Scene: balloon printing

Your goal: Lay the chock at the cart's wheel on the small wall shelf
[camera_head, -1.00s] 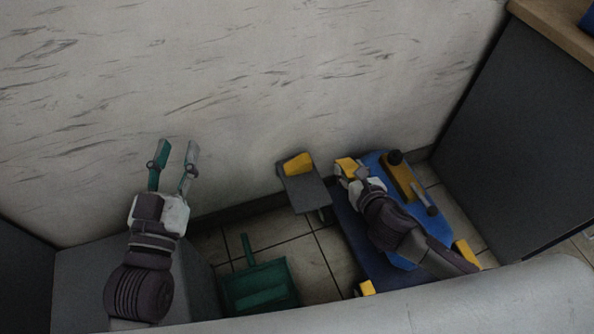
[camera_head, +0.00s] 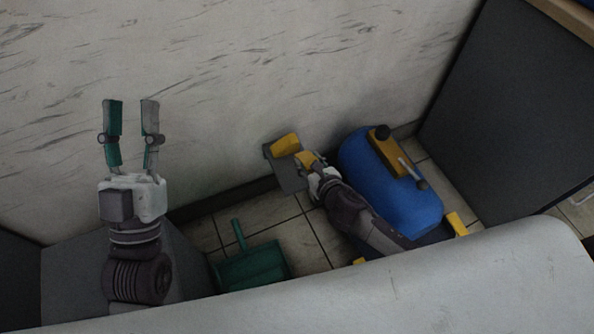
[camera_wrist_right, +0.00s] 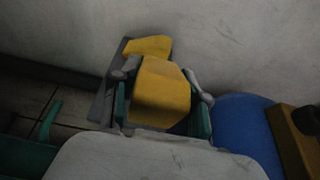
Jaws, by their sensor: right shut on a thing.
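My right gripper (camera_head: 310,166) is shut on a yellow chock (camera_head: 306,159), with a finger on each side of it in the right wrist view (camera_wrist_right: 161,95). The small grey wall shelf (camera_head: 291,182) is just left of the held chock; it also shows in the right wrist view (camera_wrist_right: 103,102). The held chock overlaps the shelf's right edge in the head view; I cannot tell whether they touch. Another yellow chock (camera_head: 285,144) lies on the shelf, by the wall. My left gripper (camera_head: 131,104) is open and empty, in front of the wall.
A blue tank (camera_head: 390,190) with a yellow-brown block on top stands right of the shelf, partly behind my right arm. Yellow pieces (camera_head: 455,224) show low around it. A green dustpan (camera_head: 250,265) lies on the tiled floor. A dark cabinet (camera_head: 500,110) bounds the right.

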